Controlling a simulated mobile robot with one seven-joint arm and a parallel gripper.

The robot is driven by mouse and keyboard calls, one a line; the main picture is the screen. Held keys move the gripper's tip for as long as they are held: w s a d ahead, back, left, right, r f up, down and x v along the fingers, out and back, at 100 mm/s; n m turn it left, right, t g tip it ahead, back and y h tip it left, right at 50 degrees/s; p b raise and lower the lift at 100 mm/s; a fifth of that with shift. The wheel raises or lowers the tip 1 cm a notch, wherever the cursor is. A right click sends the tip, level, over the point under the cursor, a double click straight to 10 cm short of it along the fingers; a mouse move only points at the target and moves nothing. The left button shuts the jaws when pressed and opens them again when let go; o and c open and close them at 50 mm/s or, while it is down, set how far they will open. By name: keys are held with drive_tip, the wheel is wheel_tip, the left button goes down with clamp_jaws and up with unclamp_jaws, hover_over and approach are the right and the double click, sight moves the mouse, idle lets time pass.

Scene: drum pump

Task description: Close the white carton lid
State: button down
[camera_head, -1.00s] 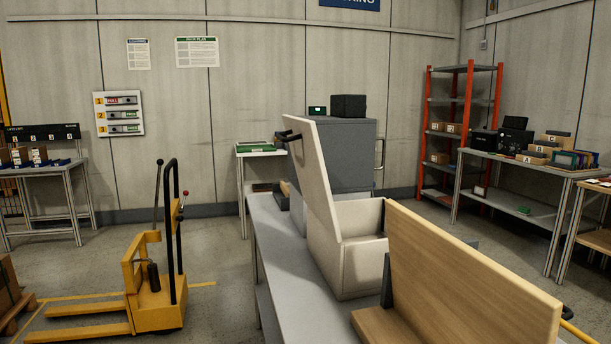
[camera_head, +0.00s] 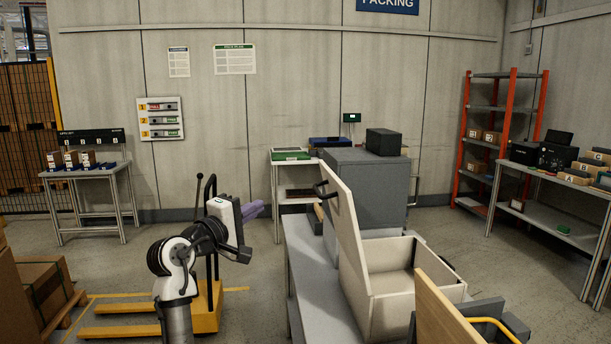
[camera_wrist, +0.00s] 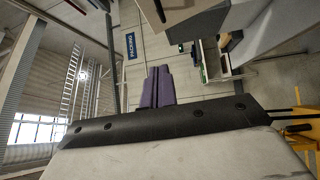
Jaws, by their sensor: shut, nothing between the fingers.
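The white carton (camera_head: 385,308) stands on the grey bench at right of centre in the head view. The carton's inside shows and looks empty. My gripper (camera_head: 253,210) is left of the lid, apart from it. Its purple fingers lie together, empty, and point right towards the lid side. The fingers also show in the wrist view (camera_wrist: 157,85), with nothing between them.
A wooden panel (camera_head: 445,310) stands close in front of the carton. A grey cabinet (camera_head: 365,190) is behind it. A yellow pallet truck (camera_head: 205,312) stands behind my arm. The grey bench (camera_head: 312,270) is bare left of the carton.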

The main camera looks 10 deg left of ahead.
drive_tip(key=w+d+g+p, duration=0.1)
drive_tip(key=w+d+p, duration=0.4)
drive_tip(key=w+d, duration=0.5)
drive_tip(key=shift+d+h, duration=0.2)
drive_tip(key=shift+h, duration=0.2)
drive_tip(key=shift+r, duration=0.1)
